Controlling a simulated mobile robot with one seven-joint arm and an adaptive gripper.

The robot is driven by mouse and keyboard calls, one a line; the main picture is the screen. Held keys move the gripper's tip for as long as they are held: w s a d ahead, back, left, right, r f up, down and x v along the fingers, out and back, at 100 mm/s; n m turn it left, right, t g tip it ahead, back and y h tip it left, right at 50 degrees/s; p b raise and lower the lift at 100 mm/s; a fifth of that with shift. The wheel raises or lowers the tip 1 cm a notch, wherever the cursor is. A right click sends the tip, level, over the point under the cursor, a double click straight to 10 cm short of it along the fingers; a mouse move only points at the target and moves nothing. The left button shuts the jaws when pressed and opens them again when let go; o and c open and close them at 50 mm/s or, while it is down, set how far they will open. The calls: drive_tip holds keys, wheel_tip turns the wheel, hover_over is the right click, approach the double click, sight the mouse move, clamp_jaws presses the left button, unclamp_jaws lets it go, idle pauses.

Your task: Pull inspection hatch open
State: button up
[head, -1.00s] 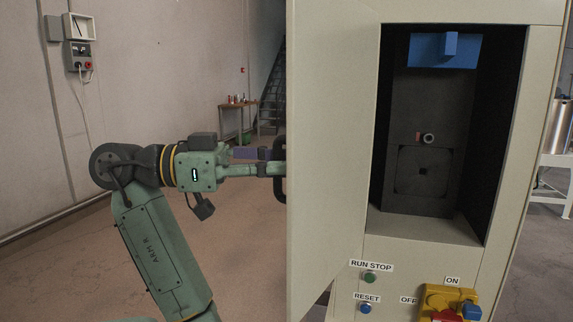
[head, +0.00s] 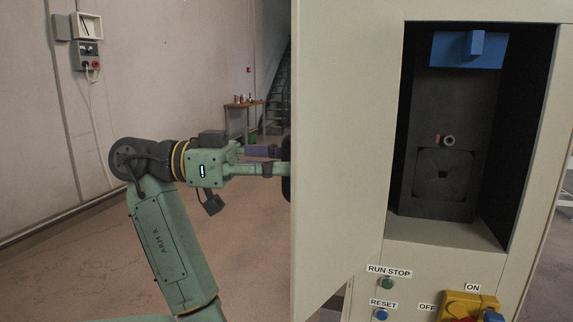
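The inspection hatch (head: 345,130) is a tall, pale beige door on a cabinet of the same colour. It stands swung open, with its inner face towards me and the cabinet's dark interior exposed to its right. A small part of a black handle (head: 287,181) shows at the door's left edge; the rest is hidden behind the door. My gripper (head: 280,162) reaches in from the left at that handle, on the door's outer side. Its fingertips are partly hidden by the door edge, so I cannot tell whether they are closed on the handle.
Inside the cabinet are a blue part (head: 466,50) and a dark panel. Below the opening are a green RUN STOP button (head: 387,283), a blue RESET button (head: 381,314) and a yellow ON/OFF switch (head: 462,304). Open floor lies left; a table (head: 243,104) stands far back.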

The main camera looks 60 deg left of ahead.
drive_tip(key=v, duration=1.2)
idle(0.6)
